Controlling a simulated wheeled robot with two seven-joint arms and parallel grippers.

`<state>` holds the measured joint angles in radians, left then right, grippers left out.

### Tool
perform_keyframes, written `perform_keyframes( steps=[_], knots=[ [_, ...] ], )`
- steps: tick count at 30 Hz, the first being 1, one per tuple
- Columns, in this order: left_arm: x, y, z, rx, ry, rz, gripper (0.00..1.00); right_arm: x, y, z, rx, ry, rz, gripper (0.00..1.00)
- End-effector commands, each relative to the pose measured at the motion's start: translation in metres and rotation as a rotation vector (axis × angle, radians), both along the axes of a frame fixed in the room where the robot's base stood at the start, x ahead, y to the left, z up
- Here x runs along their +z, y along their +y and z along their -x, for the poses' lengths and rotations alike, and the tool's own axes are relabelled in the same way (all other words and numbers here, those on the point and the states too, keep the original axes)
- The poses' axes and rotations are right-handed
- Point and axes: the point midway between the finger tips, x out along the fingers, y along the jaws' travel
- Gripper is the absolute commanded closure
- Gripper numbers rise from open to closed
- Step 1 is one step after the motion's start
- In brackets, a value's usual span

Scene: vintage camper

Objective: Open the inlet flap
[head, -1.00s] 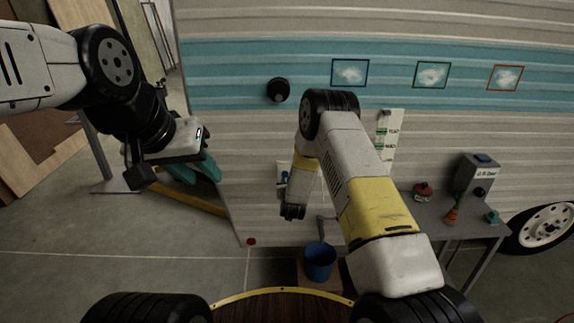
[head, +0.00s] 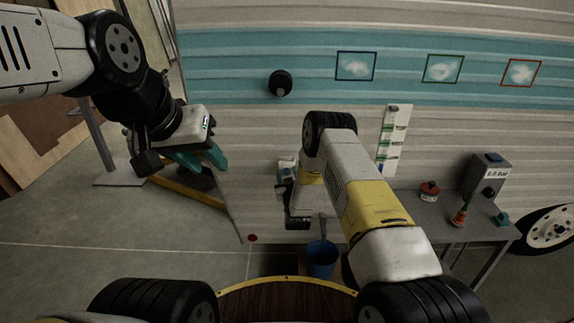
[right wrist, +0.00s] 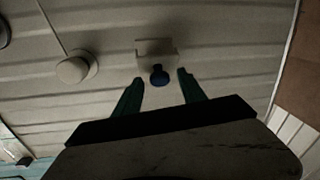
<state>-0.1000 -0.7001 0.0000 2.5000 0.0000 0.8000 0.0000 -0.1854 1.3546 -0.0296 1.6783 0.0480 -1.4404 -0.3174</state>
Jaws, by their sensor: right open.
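In the head view the small pale fixture (head: 286,163) on the lower wall is partly hidden by my right arm.
A round pale knob (right wrist: 76,68) is left of the flap in the wrist view. A blue bucket (head: 322,259) stands below my right arm. A grey table (head: 462,222) with a box (head: 488,176) stands right. A yellow bar (head: 190,193) is on the left.

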Motion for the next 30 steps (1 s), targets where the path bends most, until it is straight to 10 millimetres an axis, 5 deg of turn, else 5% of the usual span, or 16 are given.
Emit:
perform_keyframes(
  steps=[9,17,30],
  knots=[
    [0.0,0.0,0.0,0.0,0.0,0.0,0.64,0.0001,0.0005,-0.004,0.0,0.0,0.0,0.52],
    [0.0,0.0,0.0,0.0,0.0,0.0,0.64,0.0003,0.0007,-0.0038,0.0,0.0,0.0,1.0],
    [0.0,0.0,0.0,0.0,0.0,0.0,0.64,0.0003,0.0007,-0.0036,0.0,0.0,0.0,1.0]
  ],
)
